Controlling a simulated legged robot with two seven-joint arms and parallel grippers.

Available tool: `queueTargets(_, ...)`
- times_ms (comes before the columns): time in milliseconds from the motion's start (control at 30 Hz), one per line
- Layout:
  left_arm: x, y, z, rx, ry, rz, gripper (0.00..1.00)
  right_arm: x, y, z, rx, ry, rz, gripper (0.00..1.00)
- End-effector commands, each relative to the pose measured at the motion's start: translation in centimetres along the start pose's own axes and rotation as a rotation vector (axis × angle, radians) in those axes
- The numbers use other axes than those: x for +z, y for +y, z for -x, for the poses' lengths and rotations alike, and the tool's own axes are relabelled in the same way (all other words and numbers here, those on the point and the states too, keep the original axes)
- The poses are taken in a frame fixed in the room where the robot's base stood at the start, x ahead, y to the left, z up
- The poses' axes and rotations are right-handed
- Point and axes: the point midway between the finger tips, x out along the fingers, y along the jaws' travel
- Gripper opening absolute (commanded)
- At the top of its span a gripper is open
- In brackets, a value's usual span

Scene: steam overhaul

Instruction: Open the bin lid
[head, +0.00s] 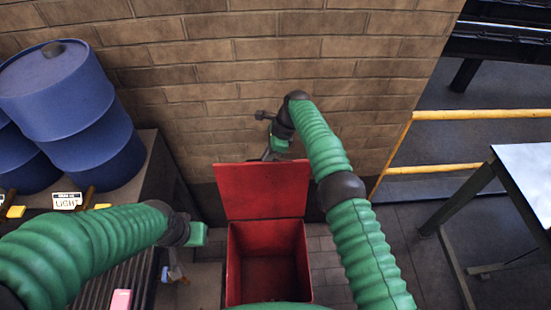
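The red bin (233,270) stands on the floor in the middle of the head view, with its inside showing and looking empty. Its red lid (262,190) is raised and stands about upright at the bin's back edge, in front of the brick wall. My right gripper (268,154) is at the lid's top edge, its tips partly hidden by the lid; I cannot tell whether it touches the lid or is open or shut. My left gripper (175,272) is left of the bin, apart from it, small and unclear.
Blue drums (70,110) stand at the left, by a small "LIGHT" sign (67,201) on a dark bench. A pink object (121,299) lies at the lower left. Yellow rails (480,114) and a metal-topped table (527,175) are at the right. Floor right of the bin is clear.

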Motion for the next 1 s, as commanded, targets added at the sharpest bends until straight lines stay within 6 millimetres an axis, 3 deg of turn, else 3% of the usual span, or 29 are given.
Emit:
queueTargets(467, 0.04, -0.02, -0.11, 0.000, 0.000, 0.001, 0.36, -0.23, 0.20, -0.65, 0.012, 0.008, -0.002, 0.00)
queueTargets(500, 0.04, -0.02, -0.11, 0.000, 0.000, 0.001, 0.36, -0.21, 0.20, -0.64, 0.012, 0.008, -0.002, 0.16)
queueTargets(633, 0.03, -0.02, -0.10, 0.000, 0.000, 0.000, 0.36, -0.10, 0.13, -0.50, 0.008, 0.006, -0.001, 0.33)
queueTargets(1000, -0.03, -0.02, 0.15, 0.000, 0.000, 0.000, 0.36, 0.14, 0.03, 0.01, 0.003, 0.003, 0.000, 0.34)
